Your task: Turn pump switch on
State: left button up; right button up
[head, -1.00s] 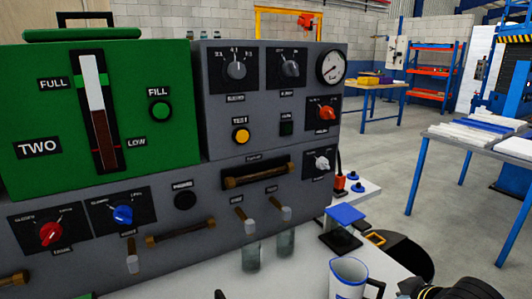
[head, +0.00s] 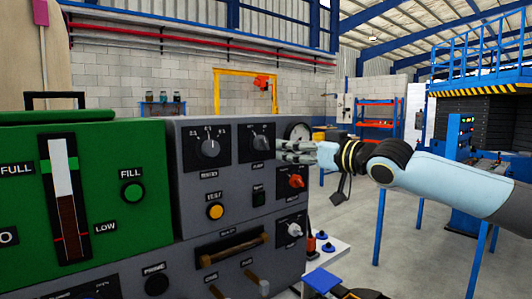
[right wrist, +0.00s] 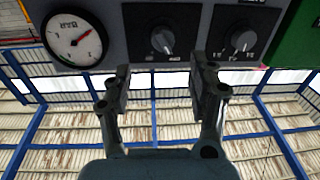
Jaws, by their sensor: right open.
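A dark rotary switch (head: 262,143) sits on a black plate at the upper right of the grey panel. Its small label looks like "pump" but is hard to read. It also shows in the right wrist view (right wrist: 160,40), upside down, ahead of the gap between my fingers. My right gripper (head: 281,151) comes in from the right at the switch's height, just in front of the panel. In the right wrist view its two fingers (right wrist: 165,78) are apart with nothing between them. I see no contact with the switch. My left gripper is not in view.
A similar knob (head: 209,148) is left of the switch. A round gauge (head: 299,131) is right of it, partly behind my gripper. A red knob (head: 296,181) and white knob (head: 294,229) sit below. A green tank panel (head: 130,160) stands at left.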

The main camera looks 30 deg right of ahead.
aim_at(267, 145)
jog(key=w, duration=0.2)
jog(key=w+a+b, duration=0.1)
jog(key=w, duration=0.4)
jog(key=shift+w+a, duration=0.25)
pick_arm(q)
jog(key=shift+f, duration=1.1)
pick_arm(e)
jog(key=shift+w+a, duration=0.1)
jog(key=shift+w, duration=0.6)
jog(key=shift+c, duration=0.4)
jog(key=c, duration=1.1)
jog(key=shift+o, duration=0.2)
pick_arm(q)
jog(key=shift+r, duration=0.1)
pick_arm(e)
jog(key=m+p, duration=0.2)
jog(key=m, duration=0.4)
pick_arm(q)
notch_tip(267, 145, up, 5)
jog(key=p, duration=0.2)
jog(key=shift+p, duration=0.35)
pick_arm(e)
jog(key=m, duration=0.6)
jog(key=shift+a+f+t, duration=0.1)
jog(key=shift+f+t, duration=0.05)
jog(key=shift+t, duration=0.25)
